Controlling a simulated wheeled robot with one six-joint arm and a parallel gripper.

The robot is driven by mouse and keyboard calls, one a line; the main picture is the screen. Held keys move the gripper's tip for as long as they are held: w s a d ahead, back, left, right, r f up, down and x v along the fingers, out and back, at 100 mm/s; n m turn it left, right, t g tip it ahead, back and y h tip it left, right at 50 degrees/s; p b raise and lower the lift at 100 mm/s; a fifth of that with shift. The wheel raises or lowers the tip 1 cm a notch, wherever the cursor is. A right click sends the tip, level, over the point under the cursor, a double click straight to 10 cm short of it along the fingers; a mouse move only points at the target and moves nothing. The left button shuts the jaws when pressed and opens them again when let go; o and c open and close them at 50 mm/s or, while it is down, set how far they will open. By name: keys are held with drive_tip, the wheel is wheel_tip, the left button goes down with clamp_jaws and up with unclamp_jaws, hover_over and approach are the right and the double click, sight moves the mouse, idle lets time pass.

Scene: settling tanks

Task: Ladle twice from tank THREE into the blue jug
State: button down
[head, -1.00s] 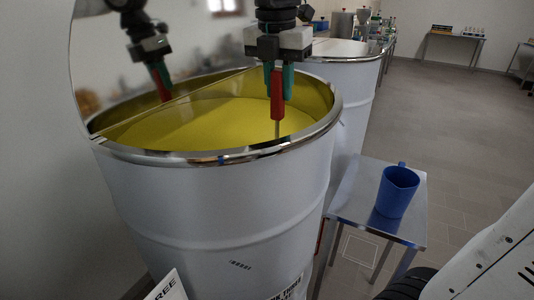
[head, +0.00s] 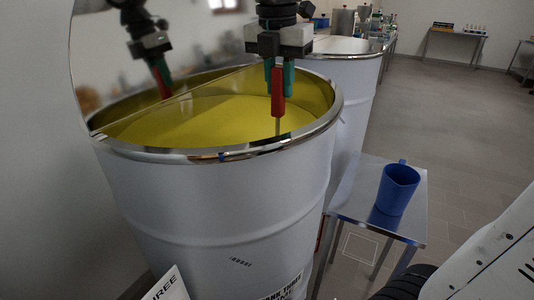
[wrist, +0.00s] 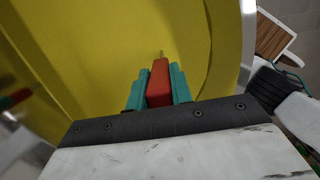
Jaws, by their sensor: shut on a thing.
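Tank THREE (head: 215,200) is a large pale drum with a shiny metal rim, holding yellow liquid (head: 200,122). My gripper (head: 277,82) is over the tank's opening, its green fingers shut on the red handle of the ladle (head: 278,95). The ladle points down and its thin shaft reaches toward the liquid; its bowl is not visible. In the wrist view the red handle (wrist: 159,84) sits between the green fingers, with yellow behind. The blue jug (head: 397,190) stands upright on a small metal table, right of the tank and apart from my gripper.
The small metal table (head: 355,208) stands close to the tank's right side. Another drum (head: 350,88) is behind tank THREE. A reflective panel (head: 165,45) rises at the tank's left. Open tiled floor (head: 460,120) lies to the right, with tables (head: 455,37) far back.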

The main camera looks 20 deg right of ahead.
idle(0.6)
wheel_tip(320, 180, up, 23)
idle(3.0)
drive_tip(key=shift+f, duration=0.1)
idle(0.7)
